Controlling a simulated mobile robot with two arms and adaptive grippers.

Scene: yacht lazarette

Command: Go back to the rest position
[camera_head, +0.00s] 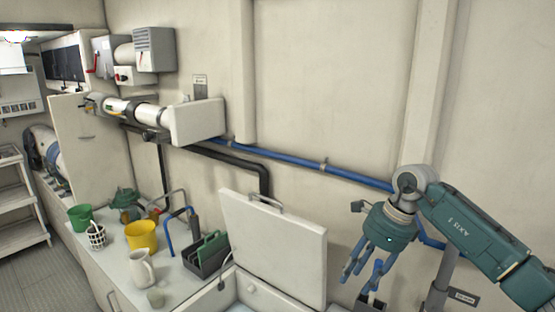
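My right gripper (361,270) is teal with grey-blue fingers and hangs at the lower right, in front of the cream wall. Its fingers point down and are spread apart, with nothing seen between them. It is to the right of an upright white lid (280,246) with a handle on its top edge. A small dark object (371,302) shows just below the fingertips at the bottom edge; whether they touch it cannot be told. My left gripper is not in view.
A blue pipe (290,159) runs along the wall. Shelves (18,190) stand at far left beside open floor (35,272).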

